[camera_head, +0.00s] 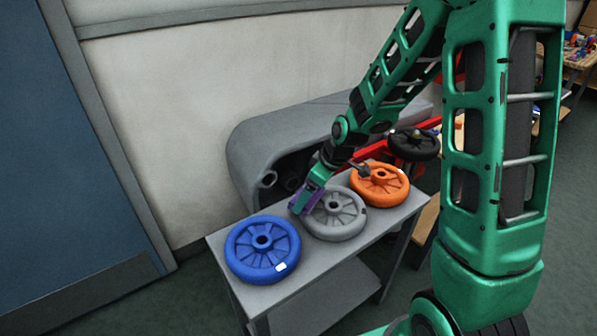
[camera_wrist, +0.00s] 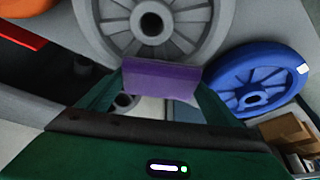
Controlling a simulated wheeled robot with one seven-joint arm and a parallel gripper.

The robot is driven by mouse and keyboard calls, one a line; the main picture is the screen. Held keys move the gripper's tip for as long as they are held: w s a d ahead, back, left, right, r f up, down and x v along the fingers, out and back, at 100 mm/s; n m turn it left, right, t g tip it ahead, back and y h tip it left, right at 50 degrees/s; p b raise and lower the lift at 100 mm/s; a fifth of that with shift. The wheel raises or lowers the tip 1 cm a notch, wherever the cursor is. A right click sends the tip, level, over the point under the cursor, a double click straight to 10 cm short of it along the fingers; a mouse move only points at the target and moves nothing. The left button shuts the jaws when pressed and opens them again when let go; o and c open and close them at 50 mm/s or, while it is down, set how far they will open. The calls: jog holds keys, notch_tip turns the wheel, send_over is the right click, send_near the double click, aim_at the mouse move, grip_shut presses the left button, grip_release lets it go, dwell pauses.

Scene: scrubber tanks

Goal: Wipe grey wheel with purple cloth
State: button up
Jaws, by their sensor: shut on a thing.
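The grey wheel (camera_head: 335,213) lies flat on a small grey table, between the blue and orange wheels. In the wrist view the grey wheel (camera_wrist: 200,22) fills the top middle. The purple cloth (camera_wrist: 161,79) is held between the fingers of my gripper (camera_wrist: 155,85), at the near rim of the grey wheel. In the head view the purple cloth (camera_head: 303,201) shows at the wheel's left edge, under my gripper (camera_head: 306,200). I cannot tell for sure whether the cloth touches the wheel.
The blue wheel (camera_head: 262,249) lies on the left of the table (camera_head: 388,222), the orange wheel (camera_head: 380,185) on the right. A grey tank (camera_head: 262,140) stands behind against the wall. A black wheel (camera_head: 413,145) is beyond the orange one.

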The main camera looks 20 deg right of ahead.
aim_at(298, 193)
jog(key=shift+s+d, duration=0.3)
jog(key=shift+d, duration=0.35)
jog(key=shift+w, duration=0.2)
jog(key=shift+w+a, duration=0.25)
jog(key=shift+a, duration=0.65)
jog(key=shift+w+a, duration=0.3)
jog(key=shift+a, duration=0.25)
jog(key=shift+w+a, duration=0.25)
jog(key=shift+a, duration=0.3)
notch_tip(298, 193, up, 2)
jog(key=shift+s+a+r, duration=0.1)
jog(key=shift+r, duration=0.45)
jog(key=shift+d+r, duration=0.15)
jog(key=shift+r, duration=1.1)
jog(key=shift+d+r, duration=0.1)
jog(key=shift+r, duration=1.15)
